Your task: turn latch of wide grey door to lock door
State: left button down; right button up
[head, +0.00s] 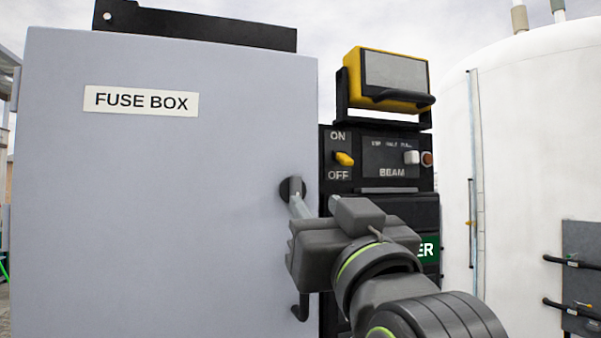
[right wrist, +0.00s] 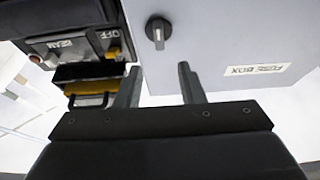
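The wide grey door (head: 160,200) fills the left of the head view and appears closed, with a "FUSE BOX" label (head: 141,101). Its latch (head: 291,188) is a round black disc near the door's right edge, partly covered by my gripper. In the right wrist view the latch (right wrist: 157,32) shows a short grey lever along the picture's vertical. My right gripper (head: 314,201) is open and empty. In the right wrist view its fingertips (right wrist: 159,68) point toward the door, with the latch beyond the gap between them, apparently not touched. My left gripper is not in view.
Right of the door stands a black panel with a yellow ON/OFF switch (head: 344,159), a BEAM control (head: 391,157) and a yellow lamp (head: 385,80) on top. A black hook (head: 300,308) sits below my gripper. A white tank (head: 535,150) stands at the right.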

aim_at(297, 181)
jog(key=p+x, duration=0.2)
jog(key=x, duration=0.6)
jog(key=shift+w+p, duration=0.2)
jog(key=shift+p, duration=0.1)
grip_shut()
